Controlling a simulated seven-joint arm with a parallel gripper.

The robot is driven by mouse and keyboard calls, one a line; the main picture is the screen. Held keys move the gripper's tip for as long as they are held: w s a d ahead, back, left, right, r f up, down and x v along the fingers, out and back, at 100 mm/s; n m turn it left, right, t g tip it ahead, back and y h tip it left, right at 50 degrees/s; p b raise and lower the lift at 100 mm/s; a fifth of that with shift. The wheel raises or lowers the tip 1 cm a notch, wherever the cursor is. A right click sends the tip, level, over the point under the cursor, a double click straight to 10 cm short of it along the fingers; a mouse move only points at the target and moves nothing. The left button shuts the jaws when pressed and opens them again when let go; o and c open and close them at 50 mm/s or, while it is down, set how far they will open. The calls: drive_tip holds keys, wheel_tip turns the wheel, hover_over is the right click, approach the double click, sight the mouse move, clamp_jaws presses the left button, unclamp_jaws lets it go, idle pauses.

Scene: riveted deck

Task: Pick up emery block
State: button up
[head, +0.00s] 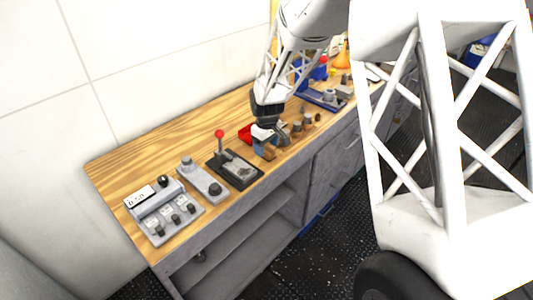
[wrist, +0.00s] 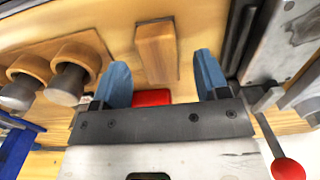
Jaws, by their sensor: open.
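A tan rectangular block (wrist: 157,48), which I take as the emery block, lies on the wooden bench. In the wrist view it is upper centre, just beyond and between the blue fingertips. My gripper (wrist: 163,75) is open, with nothing between its fingers. In the head view my gripper (head: 265,141) is low over the bench near its front edge, and the block (head: 269,153) shows just below it, partly hidden. I cannot tell the exact height of the fingertips above the bench.
A dark-based fixture with a red-knobbed lever (head: 220,134) stands close on the left. Several round wood-and-metal pieces (head: 297,127) stand on the right. A red tray (head: 245,133) is behind my gripper. Grey control boxes (head: 165,212) fill the near end; bare wood runs along the wall.

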drive_tip(key=shift+f, duration=1)
drive_tip(key=c, duration=1.1)
drive_tip(key=shift+r, duration=0.1)
drive_tip(key=shift+r, duration=0.45)
wheel_tip(320, 180, up, 3)
drive_tip(key=shift+s+f, duration=0.15)
drive_tip(key=shift+f, duration=0.05)
drive_tip(key=s+d+r, duration=0.1)
drive_tip(key=s+d, duration=0.2)
drive_tip(key=s, duration=1.2)
drive_tip(key=shift+s+r, duration=0.15)
